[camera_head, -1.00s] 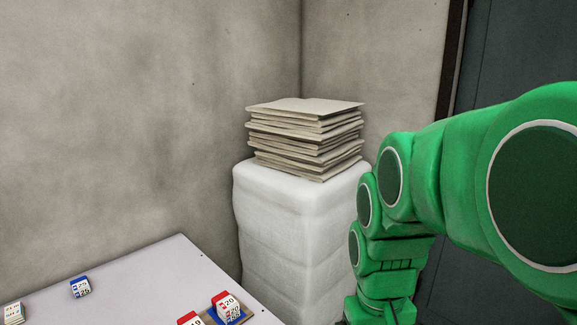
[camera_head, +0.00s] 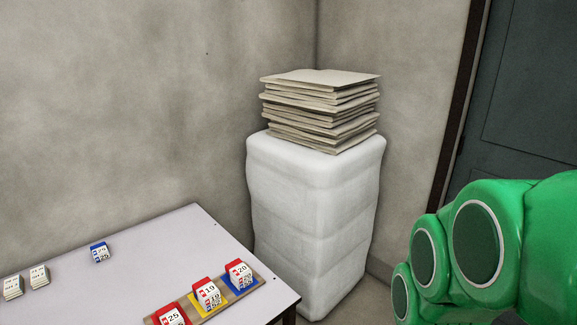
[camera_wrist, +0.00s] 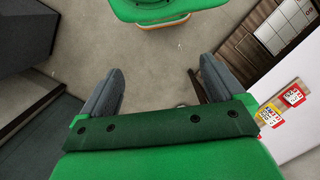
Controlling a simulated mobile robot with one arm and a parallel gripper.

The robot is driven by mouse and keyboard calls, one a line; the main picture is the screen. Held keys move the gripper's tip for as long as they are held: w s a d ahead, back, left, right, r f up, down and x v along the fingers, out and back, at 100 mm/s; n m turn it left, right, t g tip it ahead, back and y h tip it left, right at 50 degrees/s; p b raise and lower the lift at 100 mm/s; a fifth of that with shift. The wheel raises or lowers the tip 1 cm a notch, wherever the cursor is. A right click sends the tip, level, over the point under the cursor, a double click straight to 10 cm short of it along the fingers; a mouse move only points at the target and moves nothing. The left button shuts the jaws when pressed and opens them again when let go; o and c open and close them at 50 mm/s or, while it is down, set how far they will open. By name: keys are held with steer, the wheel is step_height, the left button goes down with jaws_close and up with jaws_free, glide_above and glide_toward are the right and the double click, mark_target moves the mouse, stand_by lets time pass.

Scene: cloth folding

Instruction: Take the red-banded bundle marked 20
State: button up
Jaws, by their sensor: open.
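The red-banded bundle marked 20 (camera_head: 240,273) sits on a blue patch at the right end of a wooden tray (camera_head: 218,307). The tray lies near the table's right edge. Beside it to the left are a red-banded bundle marked 19 (camera_head: 207,293) on a yellow patch and one marked 25 (camera_head: 172,316). My gripper (camera_wrist: 161,65) is open and empty in the wrist view, over the floor and away from the table. The head view shows only my green arm at right.
A blue-banded bundle (camera_head: 100,252) and pale bundles (camera_head: 38,276) lie at the table's left. A white wrapped block (camera_head: 312,220) with stacked sheets (camera_head: 320,110) stands behind the table (camera_head: 190,235). The table is clear between the blue-banded bundle and the tray.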

steer(key=w+a+n+t, duration=0.1)
steer(key=w+a, duration=0.2)
steer(key=w, duration=0.6)
steer(key=w+a+n, duration=0.2)
steer(key=w+a, duration=0.1)
steer(key=w, duration=0.6)
steer(key=n+t+y, duration=0.2)
steer(key=n+t, duration=0.1)
steer(key=n, duration=0.3)
glide_above(238, 268)
steer(key=s+d, duration=0.1)
steer(key=f, duration=2.1)
steer(key=shift+s+d+f, duration=0.2)
steer(key=shift+f, duration=0.05)
steer(key=shift+w+a+f, duration=0.15)
steer(key=shift+a+f, duration=0.2)
steer(key=shift+f, duration=0.25)
steer(key=shift+d+x, duration=0.2)
steer(key=shift+x, duration=1.65)
steer(key=shift+d+x, duration=0.2)
steer(key=shift+x, duration=1.6)
steer(key=c, duration=1.1)
